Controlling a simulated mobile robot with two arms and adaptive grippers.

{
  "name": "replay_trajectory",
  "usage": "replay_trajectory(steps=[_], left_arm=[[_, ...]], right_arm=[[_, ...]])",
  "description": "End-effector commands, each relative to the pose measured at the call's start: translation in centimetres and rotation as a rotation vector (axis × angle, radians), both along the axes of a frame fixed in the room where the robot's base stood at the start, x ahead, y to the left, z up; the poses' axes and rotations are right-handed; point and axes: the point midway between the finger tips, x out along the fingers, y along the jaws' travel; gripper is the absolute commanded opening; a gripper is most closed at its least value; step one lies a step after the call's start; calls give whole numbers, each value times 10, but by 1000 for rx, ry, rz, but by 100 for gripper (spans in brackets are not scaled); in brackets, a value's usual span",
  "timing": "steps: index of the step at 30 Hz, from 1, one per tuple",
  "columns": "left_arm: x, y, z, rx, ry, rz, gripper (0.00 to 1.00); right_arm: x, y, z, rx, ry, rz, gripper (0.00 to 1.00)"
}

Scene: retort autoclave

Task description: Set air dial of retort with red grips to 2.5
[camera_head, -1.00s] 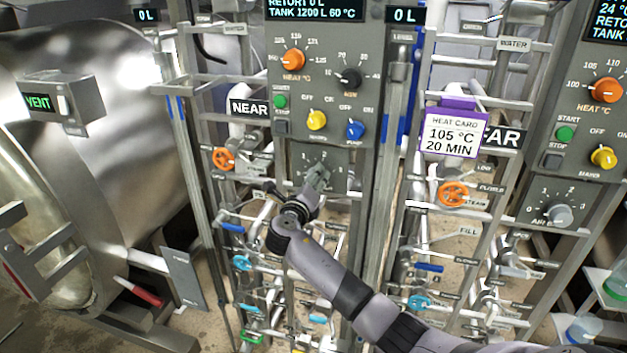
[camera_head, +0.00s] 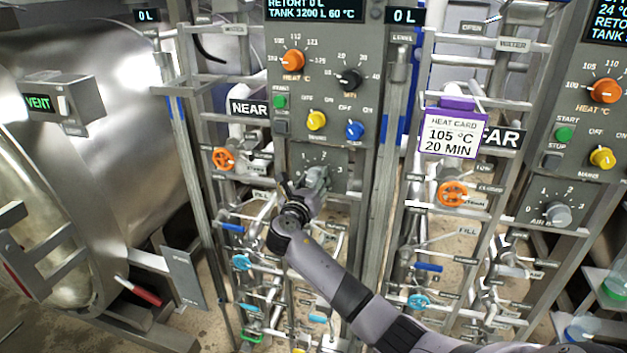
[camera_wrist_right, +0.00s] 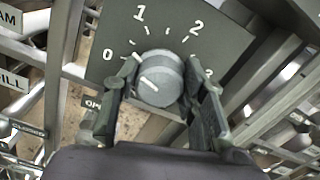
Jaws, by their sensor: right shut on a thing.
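The grey air dial (camera_wrist_right: 163,72) of the NEAR panel fills the middle of the right wrist view, on a plate marked 0, 1, 2, 3. Its white mark points left, near the 0 side. My right gripper (camera_wrist_right: 160,64) has one finger on each side of the dial and is shut on it. In the head view my right gripper (camera_head: 314,180) covers much of the dial. A red grip (camera_head: 138,291) shows on a bar beside the large steel retort (camera_head: 125,120) at left. My left gripper is not in view.
Above sit an orange heat dial (camera_head: 293,61), a black dial (camera_head: 348,78), a yellow knob (camera_head: 317,121) and a blue knob (camera_head: 354,130). Pipes with valves surround the panel. The FAR panel has its own air dial (camera_head: 558,214). A heat card (camera_head: 451,134) hangs between the panels.

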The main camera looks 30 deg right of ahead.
Motion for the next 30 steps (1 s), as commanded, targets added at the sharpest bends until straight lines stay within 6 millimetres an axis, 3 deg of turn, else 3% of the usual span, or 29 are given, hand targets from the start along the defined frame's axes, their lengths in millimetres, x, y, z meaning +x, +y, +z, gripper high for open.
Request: replay_trajectory(steps=[14, 30], left_arm=[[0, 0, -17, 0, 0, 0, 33], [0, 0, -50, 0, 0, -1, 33]], right_arm=[[-1, -1, -3, 296, -344, 0, 11], [-2, -1, -5, 631, -736, 1, 11]])
